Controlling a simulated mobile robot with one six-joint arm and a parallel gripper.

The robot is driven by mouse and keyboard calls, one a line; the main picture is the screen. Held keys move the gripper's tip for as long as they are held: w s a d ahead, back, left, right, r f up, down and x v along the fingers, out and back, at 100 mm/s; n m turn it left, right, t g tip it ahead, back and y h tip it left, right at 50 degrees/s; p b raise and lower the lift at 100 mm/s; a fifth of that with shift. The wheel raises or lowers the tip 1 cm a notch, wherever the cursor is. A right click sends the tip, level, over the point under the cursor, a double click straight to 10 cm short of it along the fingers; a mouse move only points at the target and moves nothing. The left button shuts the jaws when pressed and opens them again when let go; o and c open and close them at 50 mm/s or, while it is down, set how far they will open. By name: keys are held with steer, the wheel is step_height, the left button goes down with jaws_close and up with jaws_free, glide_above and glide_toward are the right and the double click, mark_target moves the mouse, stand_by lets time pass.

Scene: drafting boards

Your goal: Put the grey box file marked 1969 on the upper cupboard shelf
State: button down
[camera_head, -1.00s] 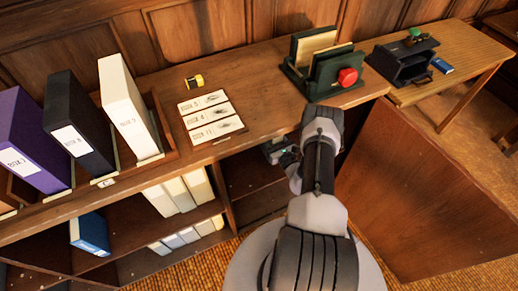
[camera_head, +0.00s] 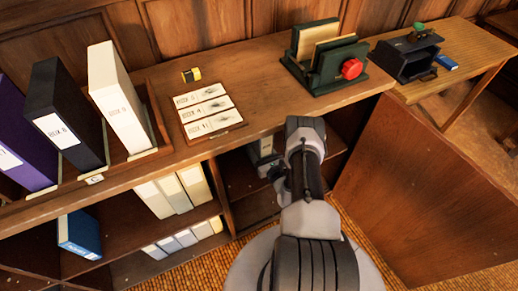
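My gripper (camera_head: 276,168) reaches into the right-hand bay of the open cupboard (camera_head: 225,184), under the worktop edge. It is small, dark and partly hidden by my own wrist, so its fingers are not clear. A pale grey block-like shape (camera_head: 262,146) shows right at the gripper, just below the worktop edge. It may be the grey box file, but no 1969 mark is readable, and I cannot tell whether it is held. The upper cupboard shelf (camera_head: 125,228) in the left bay carries several cream files (camera_head: 172,194) and a tilted blue file (camera_head: 79,234).
Paler small files (camera_head: 184,238) stand lower down. On the worktop (camera_head: 262,95) are black (camera_head: 62,110) and white (camera_head: 115,100) box files in a rack, label cards (camera_head: 208,108), a yellow-black item (camera_head: 191,75) and a green holder (camera_head: 325,65). A wooden panel (camera_head: 430,190) stands right of my arm.

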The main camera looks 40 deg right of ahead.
steer(key=c, duration=0.6)
jaws_free()
steer(key=p+v, duration=0.5)
steer(key=v, duration=0.7)
steer(key=shift+p, duration=0.3)
steer(key=shift+s, duration=0.1)
